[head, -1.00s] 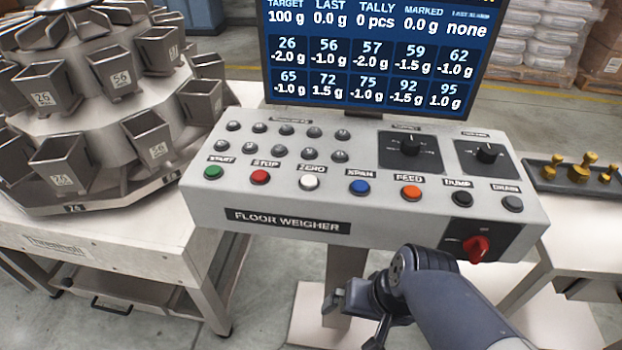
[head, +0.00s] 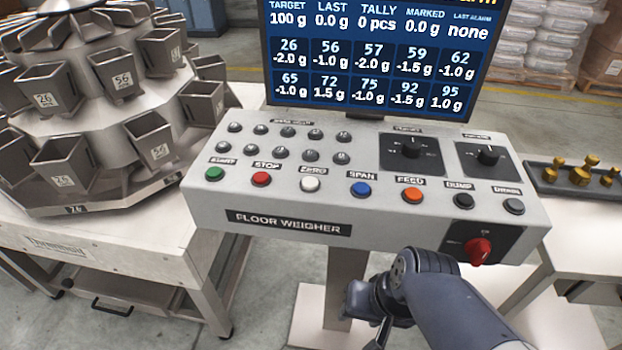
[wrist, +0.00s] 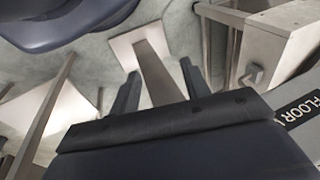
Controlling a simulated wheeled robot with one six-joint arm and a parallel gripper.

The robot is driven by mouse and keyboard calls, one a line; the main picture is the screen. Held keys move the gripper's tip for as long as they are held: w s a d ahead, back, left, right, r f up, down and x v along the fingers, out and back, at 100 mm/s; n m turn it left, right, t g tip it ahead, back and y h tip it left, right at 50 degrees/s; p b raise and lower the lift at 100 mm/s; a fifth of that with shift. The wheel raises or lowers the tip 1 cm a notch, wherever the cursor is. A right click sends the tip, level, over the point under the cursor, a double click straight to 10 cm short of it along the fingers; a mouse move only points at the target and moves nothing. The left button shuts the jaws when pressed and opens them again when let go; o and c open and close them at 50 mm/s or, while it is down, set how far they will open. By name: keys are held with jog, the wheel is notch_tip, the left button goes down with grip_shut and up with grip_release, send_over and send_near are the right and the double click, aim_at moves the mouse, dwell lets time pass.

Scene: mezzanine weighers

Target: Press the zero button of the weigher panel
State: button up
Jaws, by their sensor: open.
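The weigher panel (head: 210,207) is a grey sloped console labelled FLOOR WEIGHER. Its zero button (head: 310,184) is white, under a ZERO label, between the red stop button (head: 261,179) and the blue span button (head: 360,188). A slice of the panel's FLOOR label (wrist: 297,110) shows there at the right; the zero button does not.
A screen (head: 370,60) stands behind the panel. A red rotary switch (head: 479,250) juts from the front at lower right. The panel's pedestal (head: 347,285) is below. A multi-bucket weigher (head: 90,120) stands left, and a tray (head: 545,178) with brass weights right.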

grip_shut()
dwell(0.8)
